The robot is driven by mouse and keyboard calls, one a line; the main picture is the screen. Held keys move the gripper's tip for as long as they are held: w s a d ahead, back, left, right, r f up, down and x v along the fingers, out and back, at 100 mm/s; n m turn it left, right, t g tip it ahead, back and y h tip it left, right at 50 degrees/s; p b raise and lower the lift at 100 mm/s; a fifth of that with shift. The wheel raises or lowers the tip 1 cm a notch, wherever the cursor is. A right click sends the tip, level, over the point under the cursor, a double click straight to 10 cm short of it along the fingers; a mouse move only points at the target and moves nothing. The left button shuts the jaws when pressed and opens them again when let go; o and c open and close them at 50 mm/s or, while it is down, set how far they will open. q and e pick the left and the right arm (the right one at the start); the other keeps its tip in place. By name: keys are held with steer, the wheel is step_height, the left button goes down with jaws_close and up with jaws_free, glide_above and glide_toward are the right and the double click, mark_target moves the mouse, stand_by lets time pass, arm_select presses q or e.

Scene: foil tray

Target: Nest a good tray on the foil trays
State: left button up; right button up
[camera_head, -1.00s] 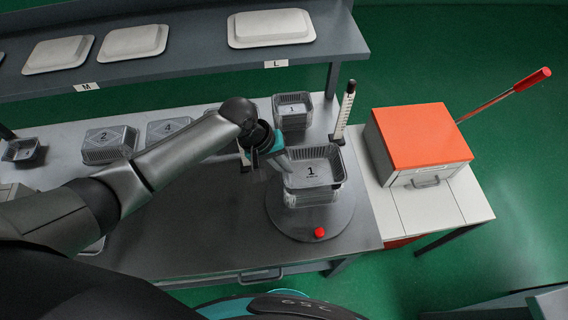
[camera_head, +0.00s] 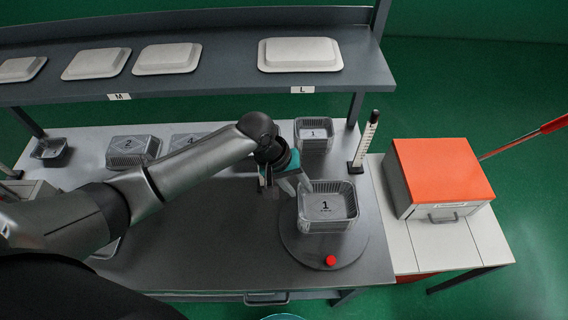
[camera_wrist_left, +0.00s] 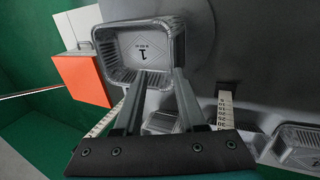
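A foil tray marked 1 (camera_head: 338,222) sits upright on the round grey turntable (camera_head: 352,250). It also shows in the left wrist view (camera_wrist_left: 103,62). Only one tray body is clear there; I cannot tell how many are nested. My left gripper (camera_head: 297,186) is at the tray's left rim. In the left wrist view its two fingers (camera_wrist_left: 159,72) stand apart, with their tips overlapping the tray's near edge. Another foil tray stack marked 1 (camera_head: 314,143) stands behind. Trays marked 2 (camera_head: 128,152) and 4 (camera_head: 188,141) are at the back left. My right gripper is not in view.
A measuring post (camera_head: 366,143) stands right of the rear stack. A red button (camera_head: 331,260) is at the turntable's front. An orange-topped box (camera_head: 443,170) is on the right. A shelf (camera_head: 230,75) with white lids overhangs the back. The table's front middle is clear.

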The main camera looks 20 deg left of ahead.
arm_select(q)
steer(key=v, duration=1.3)
steer(key=shift+p, duration=0.35)
steer(key=shift+s+d, duration=0.1)
